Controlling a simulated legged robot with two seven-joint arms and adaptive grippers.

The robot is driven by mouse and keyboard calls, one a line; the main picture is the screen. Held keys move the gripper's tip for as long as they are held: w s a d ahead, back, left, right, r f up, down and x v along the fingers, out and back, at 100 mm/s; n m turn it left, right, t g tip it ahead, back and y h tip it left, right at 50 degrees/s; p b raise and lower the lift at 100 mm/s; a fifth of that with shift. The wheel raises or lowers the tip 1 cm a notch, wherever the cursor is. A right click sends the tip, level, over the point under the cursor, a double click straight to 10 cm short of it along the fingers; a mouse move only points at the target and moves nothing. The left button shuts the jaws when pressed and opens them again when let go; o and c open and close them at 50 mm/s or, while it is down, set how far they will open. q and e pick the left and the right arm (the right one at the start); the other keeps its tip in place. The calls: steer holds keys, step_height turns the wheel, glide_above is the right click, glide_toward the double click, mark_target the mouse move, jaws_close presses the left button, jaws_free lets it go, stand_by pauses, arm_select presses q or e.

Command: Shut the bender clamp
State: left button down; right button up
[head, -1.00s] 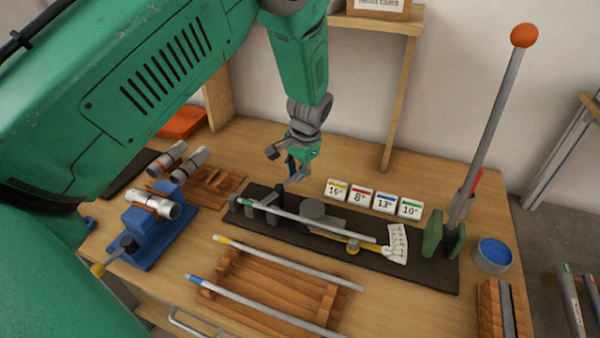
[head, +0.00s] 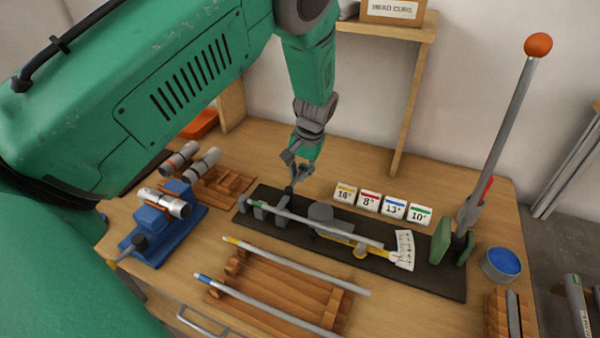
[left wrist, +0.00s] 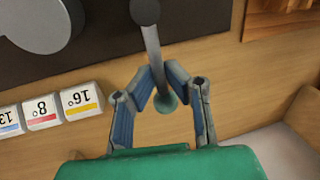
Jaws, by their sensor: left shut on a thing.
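The bender stands on a dark base plate (head: 440,281) on the bench. A grey tube with a green end (head: 310,222) lies along it, past a round grey die (head: 320,212). The clamp lever (head: 290,191) rises at the plate's back edge, left of the die. My left gripper (head: 294,179) is at the top of this lever. In the left wrist view, the lever (left wrist: 152,48) runs between the fingers to a green knob (left wrist: 165,102). My left gripper (left wrist: 162,88) is shut on the lever near the knob. My right gripper is out of view.
Angle cards (head: 369,202) stand behind the plate. A tall lever with an orange ball (head: 538,46) rises at the right, near a blue-filled tin (head: 501,264). A wooden rack (head: 275,285) with tubes is in front. A blue fixture (head: 165,228) stands at the left.

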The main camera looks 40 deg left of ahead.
arm_select(q)
steer(key=shift+w+a+r, duration=0.1)
steer(key=shift+w+r, duration=0.15)
steer(key=c, duration=1.6)
jaws_free()
steer(key=shift+f, duration=0.1)
steer(key=shift+s, duration=0.1)
step_height(320, 180, up, 12)
steer(key=d, duration=0.2)
steer(key=shift+w+d+f, duration=0.2)
steer(key=shift+w, duration=0.2)
